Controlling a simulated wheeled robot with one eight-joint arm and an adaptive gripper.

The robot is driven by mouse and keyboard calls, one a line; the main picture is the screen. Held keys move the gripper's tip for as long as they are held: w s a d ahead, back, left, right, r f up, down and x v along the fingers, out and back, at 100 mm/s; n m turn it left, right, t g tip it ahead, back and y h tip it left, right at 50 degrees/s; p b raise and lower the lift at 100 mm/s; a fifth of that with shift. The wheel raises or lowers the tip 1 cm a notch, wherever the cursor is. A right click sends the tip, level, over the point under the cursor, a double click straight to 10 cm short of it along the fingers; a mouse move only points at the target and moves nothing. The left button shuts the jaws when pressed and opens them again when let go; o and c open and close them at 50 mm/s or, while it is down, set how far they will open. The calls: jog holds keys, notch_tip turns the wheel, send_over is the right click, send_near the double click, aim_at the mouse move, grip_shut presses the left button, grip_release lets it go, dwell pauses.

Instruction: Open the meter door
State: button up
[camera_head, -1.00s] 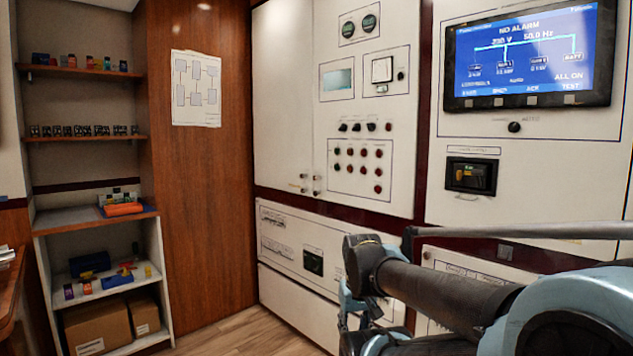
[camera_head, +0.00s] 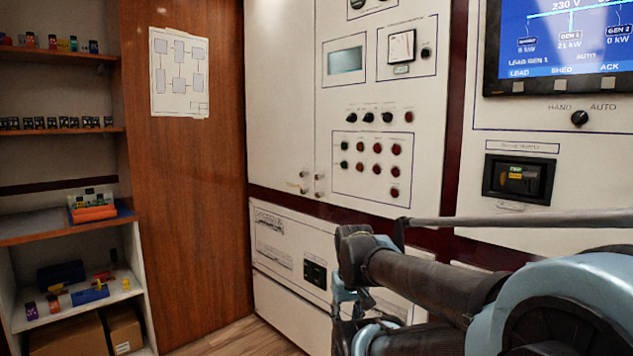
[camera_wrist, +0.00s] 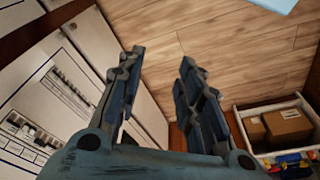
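A white cabinet door with meters (camera_head: 345,20) stands in the middle of the head view and looks shut. It carries a grey display (camera_head: 346,60), a square dial meter (camera_head: 401,46), and rows of knobs and lamps. Two small handles sit near its lower left edge, one on the meter door (camera_head: 320,183) and one on the plain door (camera_head: 303,187) beside it. In the wrist view my gripper (camera_wrist: 162,58) is open and empty above the wooden floor, pointing down. It is apart from the door.
A plain white door (camera_head: 280,95) adjoins on the left. Lower panels (camera_head: 290,305) lie beneath. A screen (camera_head: 560,45) and a breaker (camera_head: 519,179) are at the right. Shelves (camera_head: 60,225) with small items stand left. Floor (camera_wrist: 235,45) is clear below my gripper.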

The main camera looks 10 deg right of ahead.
aim_at(316, 178)
jog(key=shift+o, duration=1.2)
jog(key=shift+s+r, duration=0.2)
jog(key=shift+s, duration=0.05)
jog(key=w+d+r+n+t+h, duration=0.15)
jog(key=w+r+n+h, duration=0.35)
jog(key=w+r, duration=0.6)
jog(key=w+d+r+n+t+h, duration=0.1)
jog(key=w+d+r+n+h, duration=0.45)
jog(key=w, duration=0.85)
jog(key=w+a+r+n+t+h, duration=0.25)
jog(key=w+a+r+n, duration=0.35)
jog(key=w+a, duration=0.45)
jog(key=w+a+r+n+t+h, duration=0.25)
jog(key=w+a+r+n, duration=0.3)
jog(key=w+a, duration=0.5)
jog(key=shift+t+y, duration=0.45)
jog(key=x, duration=1.8)
jog(key=shift+w+d+f, duration=0.15)
jog(key=shift+w+f, duration=0.05)
jog(key=shift+f, duration=0.05)
grip_shut()
